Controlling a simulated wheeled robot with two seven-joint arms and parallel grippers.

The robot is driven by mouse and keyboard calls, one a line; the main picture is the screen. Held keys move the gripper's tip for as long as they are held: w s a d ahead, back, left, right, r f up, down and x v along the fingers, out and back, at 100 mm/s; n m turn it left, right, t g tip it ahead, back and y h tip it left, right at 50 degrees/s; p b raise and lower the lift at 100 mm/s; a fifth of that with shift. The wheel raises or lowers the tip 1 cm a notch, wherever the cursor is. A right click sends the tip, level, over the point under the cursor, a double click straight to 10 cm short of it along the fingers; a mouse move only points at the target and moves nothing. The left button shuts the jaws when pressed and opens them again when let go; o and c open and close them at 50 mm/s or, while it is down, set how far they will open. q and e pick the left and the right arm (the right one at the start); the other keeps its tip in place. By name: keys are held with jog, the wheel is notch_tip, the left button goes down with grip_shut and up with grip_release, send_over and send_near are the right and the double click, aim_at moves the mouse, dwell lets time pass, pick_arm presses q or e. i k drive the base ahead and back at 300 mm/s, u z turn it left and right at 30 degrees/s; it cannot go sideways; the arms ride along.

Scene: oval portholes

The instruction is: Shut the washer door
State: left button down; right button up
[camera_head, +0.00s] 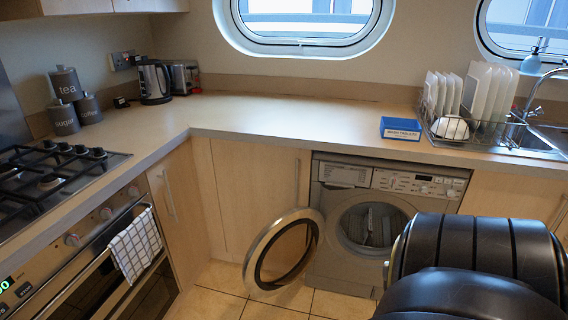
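The washer (345,258) is a grey front-loader under the counter, right of the middle. Its round door (262,257) has a pale rim and dark inner ring. The door stands wide open, swung out to the left of the drum opening (371,223). Black rounded parts of my own arm fill the lower right and cover the washer's lower right side. No gripper shows in this view, and nothing is seen touching the door.
The wooden counter (290,112) runs above the washer, with a blue tablet box (401,129) and a dish rack (450,135) on it. The oven (100,262) with a checked towel (135,246) stands at the left. Tiled floor (215,303) lies clear below the door.

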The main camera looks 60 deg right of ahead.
aim_at(253, 264)
jog(key=z, duration=2.05)
